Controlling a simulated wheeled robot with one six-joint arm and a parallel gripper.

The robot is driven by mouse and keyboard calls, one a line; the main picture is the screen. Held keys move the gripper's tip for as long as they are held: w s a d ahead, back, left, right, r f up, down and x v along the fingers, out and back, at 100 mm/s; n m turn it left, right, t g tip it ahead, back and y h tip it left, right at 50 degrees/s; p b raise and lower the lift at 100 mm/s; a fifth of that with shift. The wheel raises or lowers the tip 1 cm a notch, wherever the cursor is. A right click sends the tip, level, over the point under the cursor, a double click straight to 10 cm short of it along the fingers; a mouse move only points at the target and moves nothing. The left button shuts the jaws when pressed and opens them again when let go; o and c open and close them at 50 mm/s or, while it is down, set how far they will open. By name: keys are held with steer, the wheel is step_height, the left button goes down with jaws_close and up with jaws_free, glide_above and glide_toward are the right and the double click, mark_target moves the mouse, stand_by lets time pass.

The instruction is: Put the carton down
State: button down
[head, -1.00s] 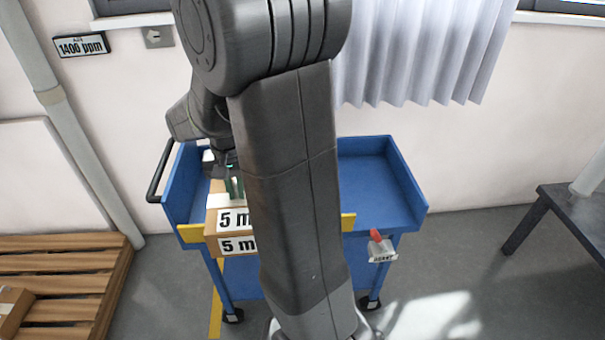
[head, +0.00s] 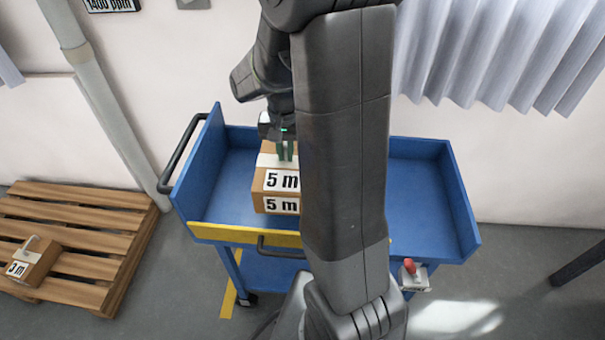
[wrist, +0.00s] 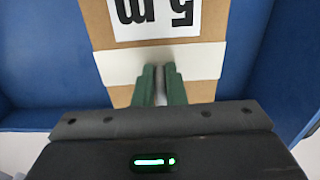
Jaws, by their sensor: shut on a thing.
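The carton (head: 268,188) is a brown box with white "5 m" labels, seen in the head view over the left half of the blue cart's (head: 225,195) top tray. My arm hides its right side. My gripper (head: 285,152) is above the carton's top, its green fingers close together at the white band. In the wrist view the carton (wrist: 110,65) lies below the gripper (wrist: 160,88), with blue tray surfaces around it. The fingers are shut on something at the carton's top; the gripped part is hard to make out. Whether the carton's underside touches the tray floor is hidden.
A wooden pallet (head: 75,232) on the floor at left holds another "5 m" carton (head: 28,262). The cart has a yellow front edge (head: 225,234) and a dark handle (head: 180,155). The tray's right part (head: 425,200) looks empty.

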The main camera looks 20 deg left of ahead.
mark_target(286, 162)
steer(key=shift+f+b, duration=0.4)
steer(key=shift+f, duration=2.8)
steer(key=c, duration=1.5)
jaws_free()
step_height(286, 162, up, 12)
steer(key=shift+r+p, duration=0.1)
steer(key=shift+p, duration=0.75)
